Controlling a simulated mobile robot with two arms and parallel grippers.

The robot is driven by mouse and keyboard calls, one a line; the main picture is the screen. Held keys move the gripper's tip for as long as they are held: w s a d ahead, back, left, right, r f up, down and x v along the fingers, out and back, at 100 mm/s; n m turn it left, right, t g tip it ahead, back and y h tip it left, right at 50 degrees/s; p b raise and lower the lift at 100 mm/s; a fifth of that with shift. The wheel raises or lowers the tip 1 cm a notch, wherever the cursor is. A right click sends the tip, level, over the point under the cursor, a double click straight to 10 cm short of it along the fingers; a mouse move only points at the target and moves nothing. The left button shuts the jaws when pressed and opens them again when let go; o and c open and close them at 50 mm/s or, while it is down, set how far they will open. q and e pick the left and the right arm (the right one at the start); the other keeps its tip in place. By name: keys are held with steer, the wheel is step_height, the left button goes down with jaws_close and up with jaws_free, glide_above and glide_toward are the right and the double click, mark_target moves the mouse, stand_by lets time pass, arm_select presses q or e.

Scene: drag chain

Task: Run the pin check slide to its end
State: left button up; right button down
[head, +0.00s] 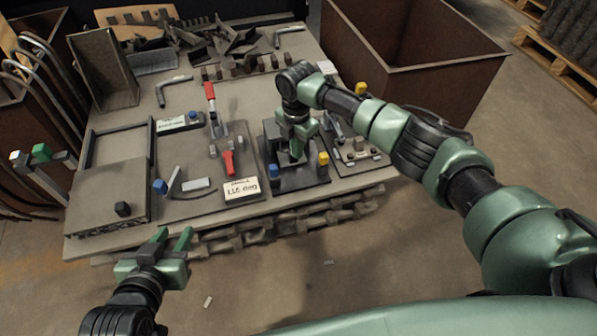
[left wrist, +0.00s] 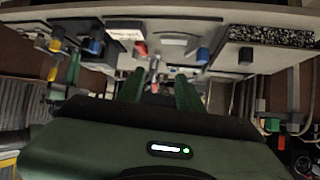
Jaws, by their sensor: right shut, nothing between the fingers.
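A dark fixture plate (head: 300,178) with a blue knob (head: 271,170) and a yellow knob (head: 323,158) sits at the table's front right; I cannot tell for certain which part is the pin check slide. My right gripper (head: 296,152) is shut, pointing down over this fixture between the knobs, and hides its middle. Whether it touches the slide is unclear. My left gripper (head: 172,238) is open and empty, in front of the table edge. Its two green fingers also show apart in the left wrist view (left wrist: 160,92).
A toggle clamp with red handles (head: 211,92) stands mid-table behind a white label card (head: 241,189). A blue-knobbed lever (head: 160,187) and a box with a black knob (head: 123,209) are at left. A rusty bin (head: 430,85) stands behind right.

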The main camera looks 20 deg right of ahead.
arm_select(q)
steer(key=s+a+f+g+y+p, duration=0.1)
steer(key=s+a+f+g, duration=0.1)
steer(key=s, duration=0.4)
steer(key=s+a+f+g+y+p, duration=0.1)
steer(key=s+a+f+g+p, duration=0.1)
steer(key=s+g, duration=0.3)
steer(key=shift+s+a+f+g, duration=0.15)
steer(key=shift+s+f+g, duration=0.15)
steer(key=shift+s+f, duration=0.65)
stand_by(0.5)
